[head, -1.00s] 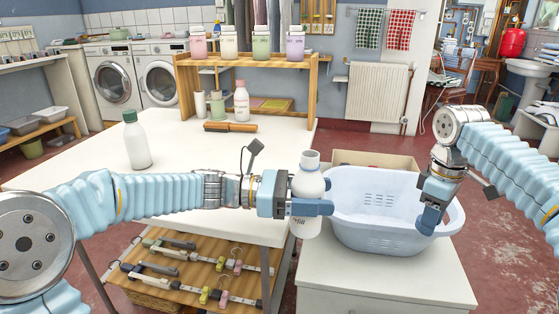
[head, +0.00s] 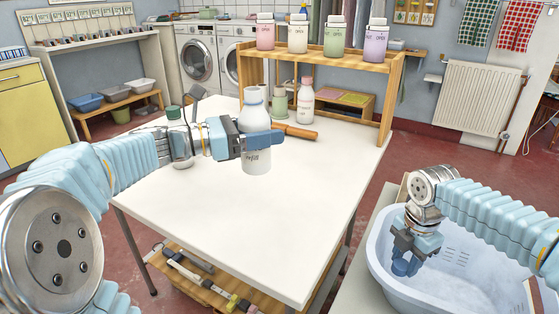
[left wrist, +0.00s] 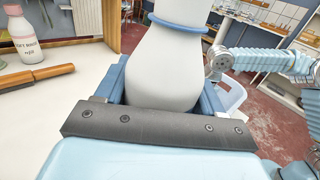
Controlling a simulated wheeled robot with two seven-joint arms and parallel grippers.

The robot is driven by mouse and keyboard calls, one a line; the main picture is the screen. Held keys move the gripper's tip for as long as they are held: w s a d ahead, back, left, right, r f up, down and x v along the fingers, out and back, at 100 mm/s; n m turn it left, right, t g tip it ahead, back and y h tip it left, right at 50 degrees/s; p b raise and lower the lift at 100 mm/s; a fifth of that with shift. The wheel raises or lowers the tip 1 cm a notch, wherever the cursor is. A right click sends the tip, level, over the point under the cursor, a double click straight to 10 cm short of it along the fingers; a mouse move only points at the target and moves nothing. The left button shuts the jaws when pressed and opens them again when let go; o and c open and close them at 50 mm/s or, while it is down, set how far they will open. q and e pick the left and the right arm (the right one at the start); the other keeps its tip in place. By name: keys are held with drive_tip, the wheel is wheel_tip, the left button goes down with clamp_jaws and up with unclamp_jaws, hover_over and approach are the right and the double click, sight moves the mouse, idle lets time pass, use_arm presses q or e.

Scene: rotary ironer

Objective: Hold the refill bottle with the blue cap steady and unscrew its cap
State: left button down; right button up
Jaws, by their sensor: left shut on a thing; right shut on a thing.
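The refill bottle (head: 256,158) is white with a blue ring round its neck, and no cap shows on its top. My left gripper (head: 262,143) is shut around its body and holds it upright over the white table; I cannot tell if its base touches. The left wrist view shows the bottle (left wrist: 165,75) between the blue fingers, its top out of frame. My right gripper (head: 404,264) points down over the laundry basket (head: 378,262), shut on a small blue thing that looks like the cap, hard to tell from the blue fingers.
A green-capped bottle (head: 174,114) stands partly hidden behind my left wrist. A pink-capped bottle (head: 305,105) and a wooden-handled roller (head: 298,131) are near the wooden shelf (head: 398,75), which bears several pastel bottles. The front of the white table (head: 270,225) is clear.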

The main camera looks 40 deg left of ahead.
use_arm(q)
drive_tip(key=w+f, duration=0.2)
drive_tip(key=f, duration=0.1)
drive_tip(key=w+a+f, duration=0.1)
drive_tip(key=w+f, duration=0.2)
drive_tip(key=w+a+f, duration=0.1)
drive_tip(key=w+f, duration=0.1)
drive_tip(key=f, duration=0.1)
drive_tip(key=shift+w+f, duration=0.15)
drive_tip(key=shift+f, duration=0.4)
drive_tip(key=shift+f, duration=0.15)
drive_tip(key=shift+c, duration=1.1)
unclamp_jaws()
drive_tip(key=shift+o, duration=0.5)
drive_tip(key=b+v, duration=0.1)
drive_tip(key=v, duration=1.1)
